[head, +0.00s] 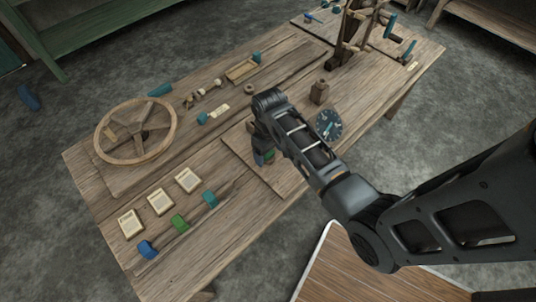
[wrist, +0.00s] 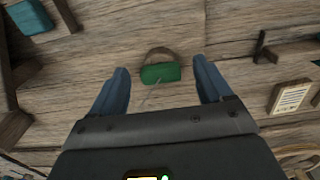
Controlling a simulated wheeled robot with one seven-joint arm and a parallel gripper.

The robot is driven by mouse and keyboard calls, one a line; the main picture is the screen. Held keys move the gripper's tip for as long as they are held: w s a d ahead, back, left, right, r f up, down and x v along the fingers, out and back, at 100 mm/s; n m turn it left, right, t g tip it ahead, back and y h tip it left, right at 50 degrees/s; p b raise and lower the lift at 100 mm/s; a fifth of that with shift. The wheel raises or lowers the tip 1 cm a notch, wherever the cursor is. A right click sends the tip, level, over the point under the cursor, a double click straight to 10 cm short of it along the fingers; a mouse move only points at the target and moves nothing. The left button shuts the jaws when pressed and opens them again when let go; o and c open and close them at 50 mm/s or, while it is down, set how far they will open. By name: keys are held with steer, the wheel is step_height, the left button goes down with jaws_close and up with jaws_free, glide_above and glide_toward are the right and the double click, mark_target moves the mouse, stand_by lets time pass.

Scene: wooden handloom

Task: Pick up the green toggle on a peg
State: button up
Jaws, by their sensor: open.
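A green toggle (wrist: 160,73) shows in the wrist view, in front of a round wooden peg (wrist: 158,54). My gripper (wrist: 161,66) is open, with one blue finger on each side of the toggle and a visible gap to both. I cannot tell how far above the toggle the fingertips are. In the head view my gripper (head: 262,158) points down over a board on the table, and a bit of green (head: 270,155) shows beside its fingers. The arm hides most of that spot.
On the wooden table (head: 100,185), a spoked wheel (head: 135,131) lies at left. Blue (head: 147,249), green (head: 180,223) and teal (head: 210,198) blocks sit along the near-left edge by cream cards (head: 160,202). A round dial (head: 329,124) and small wooden block (head: 319,92) stand right of my gripper.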

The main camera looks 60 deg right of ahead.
steer(key=shift+f, duration=0.35)
steer(key=shift+c, duration=0.2)
steer(key=c, duration=1.1)
